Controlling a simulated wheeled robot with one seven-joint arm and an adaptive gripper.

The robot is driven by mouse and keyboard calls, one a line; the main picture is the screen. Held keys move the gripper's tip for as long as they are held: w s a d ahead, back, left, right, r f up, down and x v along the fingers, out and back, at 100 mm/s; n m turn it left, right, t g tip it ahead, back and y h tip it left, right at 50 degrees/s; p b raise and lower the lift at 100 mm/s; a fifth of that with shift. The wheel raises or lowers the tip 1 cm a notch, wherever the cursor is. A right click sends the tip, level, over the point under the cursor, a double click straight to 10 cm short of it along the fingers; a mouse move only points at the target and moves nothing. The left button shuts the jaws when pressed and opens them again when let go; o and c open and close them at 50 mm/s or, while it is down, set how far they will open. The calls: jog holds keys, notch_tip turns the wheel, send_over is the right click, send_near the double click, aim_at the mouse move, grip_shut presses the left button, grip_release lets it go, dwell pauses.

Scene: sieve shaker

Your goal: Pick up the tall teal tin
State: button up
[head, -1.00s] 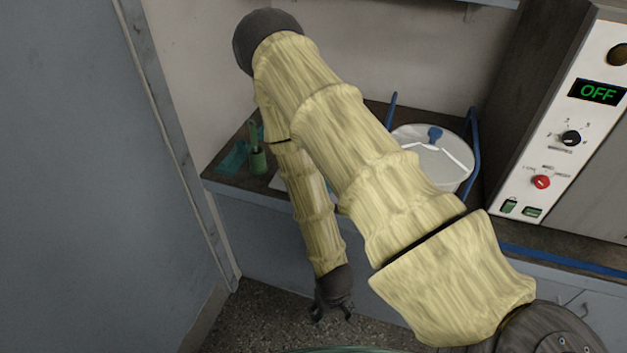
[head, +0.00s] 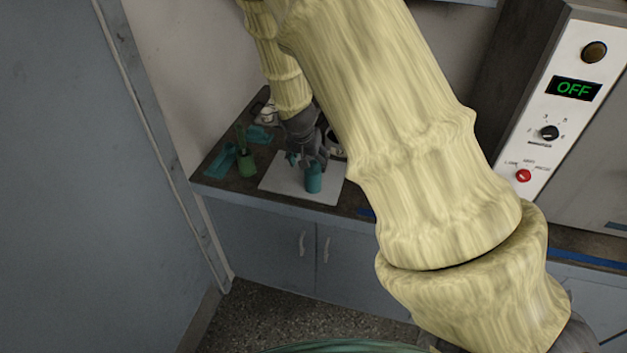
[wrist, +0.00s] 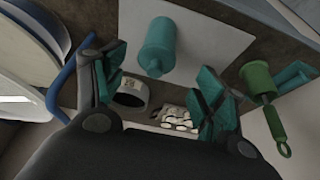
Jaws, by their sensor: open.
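The tall teal tin (head: 314,181) stands upright on a white board (head: 278,182) on the dark counter. In the wrist view the tin (wrist: 157,48) is a teal cylinder with a narrower neck, lying ahead of the gap between my fingers. My gripper (head: 307,158) is open just above and behind the tin in the head view. In the wrist view my teal-padded fingers (wrist: 160,80) are spread on either side, with nothing between them. I cannot tell exactly how far the tips are from the tin.
A white ring-like cup (wrist: 130,95) and a tray of pale pieces (wrist: 178,118) lie nearby.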

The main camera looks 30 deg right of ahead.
aim_at(312, 170)
jog(key=shift+p+x, duration=0.7)
jog(key=shift+x, duration=2)
jog(key=shift+s+p+x, duration=0.1)
jog(key=shift+p+x, duration=0.5)
jog(key=shift+x, duration=0.15)
jog(key=shift+s+p+x, duration=0.15)
jog(key=shift+p+x, duration=0.4)
jog(key=shift+x, duration=0.2)
jog(key=shift+p+x, duration=0.35)
jog(key=shift+x, duration=0.85)
jog(key=c, duration=1.1)
